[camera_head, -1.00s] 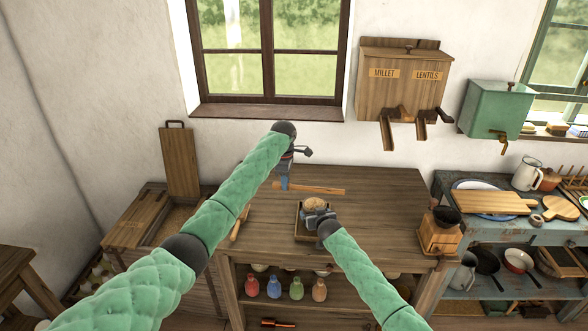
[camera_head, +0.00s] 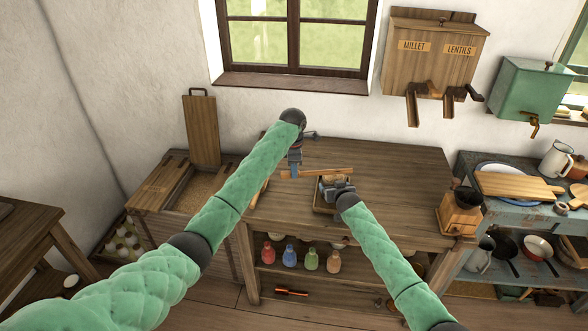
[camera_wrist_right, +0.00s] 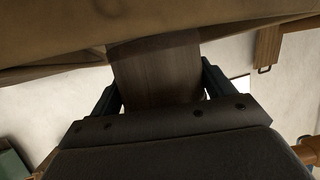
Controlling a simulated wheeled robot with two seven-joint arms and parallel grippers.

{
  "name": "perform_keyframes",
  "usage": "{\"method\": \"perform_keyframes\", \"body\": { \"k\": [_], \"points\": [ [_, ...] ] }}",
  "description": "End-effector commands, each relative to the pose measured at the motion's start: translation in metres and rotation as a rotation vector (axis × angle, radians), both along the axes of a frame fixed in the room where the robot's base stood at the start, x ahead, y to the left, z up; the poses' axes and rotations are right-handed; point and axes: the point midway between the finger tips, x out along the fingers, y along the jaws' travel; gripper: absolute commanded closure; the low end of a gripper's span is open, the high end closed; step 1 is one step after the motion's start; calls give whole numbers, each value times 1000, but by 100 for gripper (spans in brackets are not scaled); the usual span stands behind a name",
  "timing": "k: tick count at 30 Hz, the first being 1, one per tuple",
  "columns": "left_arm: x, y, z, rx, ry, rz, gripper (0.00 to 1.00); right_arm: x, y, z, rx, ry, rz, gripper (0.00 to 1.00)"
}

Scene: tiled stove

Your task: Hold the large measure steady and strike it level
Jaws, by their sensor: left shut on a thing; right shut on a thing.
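My left gripper (camera_head: 294,171) is shut on a wooden strike stick (camera_head: 335,172), which lies roughly level across the picture. The large measure (camera_head: 329,183), a round wooden vessel with pale contents, stands over a shallow wooden tray (camera_head: 320,208) on the workbench. My right gripper (camera_head: 338,190) is shut on the measure's near side and hides part of it. In the head view the stick overlaps the measure's far rim; I cannot tell whether they touch. In the right wrist view a dark wooden wall (camera_wrist_right: 155,75) sits between the green jaws.
The workbench (camera_head: 400,180) is clear to the right up to a wooden grinder (camera_head: 460,211). An open grain bin (camera_head: 203,190) stands at the left. Millet and lentil dispensers (camera_head: 435,60) hang on the wall. Several coloured bottles (camera_head: 290,255) stand on the shelf below.

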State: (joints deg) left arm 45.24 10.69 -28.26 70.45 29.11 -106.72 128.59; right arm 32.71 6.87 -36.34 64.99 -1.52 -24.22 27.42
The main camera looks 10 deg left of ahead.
Motion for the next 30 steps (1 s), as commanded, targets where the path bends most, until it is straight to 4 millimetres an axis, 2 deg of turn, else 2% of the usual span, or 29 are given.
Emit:
{"method": "perform_keyframes", "body": {
  "k": [30],
  "points": [
    [6, 2, -47, 1, 1, -2, 100, 0, 0, 0, 0, 0, 0, 63]
  ]
}}
